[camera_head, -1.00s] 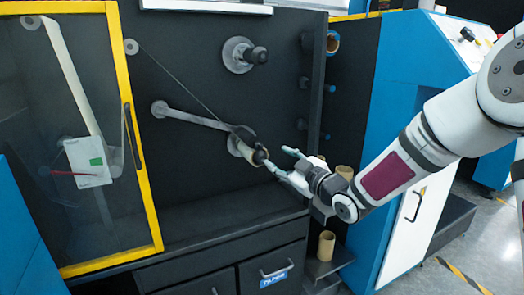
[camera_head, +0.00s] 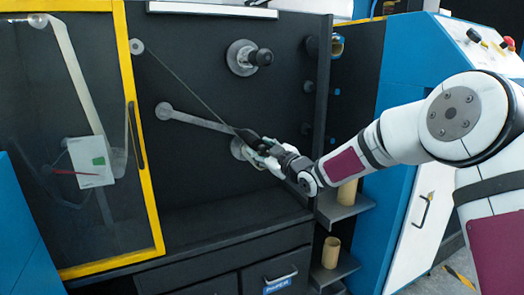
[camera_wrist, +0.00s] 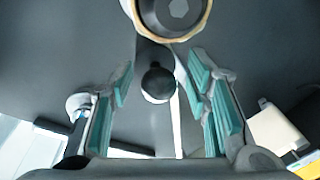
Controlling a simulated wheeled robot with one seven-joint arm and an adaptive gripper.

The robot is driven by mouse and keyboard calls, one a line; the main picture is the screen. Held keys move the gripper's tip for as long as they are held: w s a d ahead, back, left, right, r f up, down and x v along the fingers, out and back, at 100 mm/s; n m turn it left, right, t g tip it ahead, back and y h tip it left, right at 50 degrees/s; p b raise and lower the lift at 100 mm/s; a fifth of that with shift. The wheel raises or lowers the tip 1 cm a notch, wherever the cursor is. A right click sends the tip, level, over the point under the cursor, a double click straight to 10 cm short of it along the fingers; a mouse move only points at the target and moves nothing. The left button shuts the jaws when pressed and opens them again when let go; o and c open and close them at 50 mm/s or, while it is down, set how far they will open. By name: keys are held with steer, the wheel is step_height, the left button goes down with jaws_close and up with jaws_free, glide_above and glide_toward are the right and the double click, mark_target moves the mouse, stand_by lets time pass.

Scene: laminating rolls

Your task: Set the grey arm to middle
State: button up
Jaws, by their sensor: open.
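The grey arm (camera_head: 195,119) is a flat bar on the black machine panel. It slopes down to the right from a round pivot at its left end. Its lower right end is largely hidden behind my gripper (camera_head: 262,152). In the wrist view, a black ball knob (camera_wrist: 158,82) lies between the open green-padded fingers of my gripper (camera_wrist: 160,88), with visible space on both sides. A dark round hub with a tan rim (camera_wrist: 170,14) shows just above the knob. Whether a finger touches anything is unclear.
A second black knob on a round metal flange (camera_head: 243,58) sits higher on the panel. A thin web runs from a small upper-left roller (camera_head: 137,47) to the arm's end. The yellow-framed door (camera_head: 130,120) is at left. Cardboard cores (camera_head: 331,252) stand on shelves at right.

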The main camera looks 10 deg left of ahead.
jaws_close()
step_height(320, 180, up, 11)
steer(key=w+d+n+p, duration=0.1)
steer(key=n+p, duration=0.2)
steer(key=n, duration=0.1)
steer(key=shift+d+f+h, duration=0.2)
steer(key=shift+d+h, duration=0.1)
jaws_free()
steer(key=shift+d, duration=0.1)
steer(key=v, duration=1.1)
steer(key=shift+s+d, duration=0.25)
steer(key=shift+d, duration=0.1)
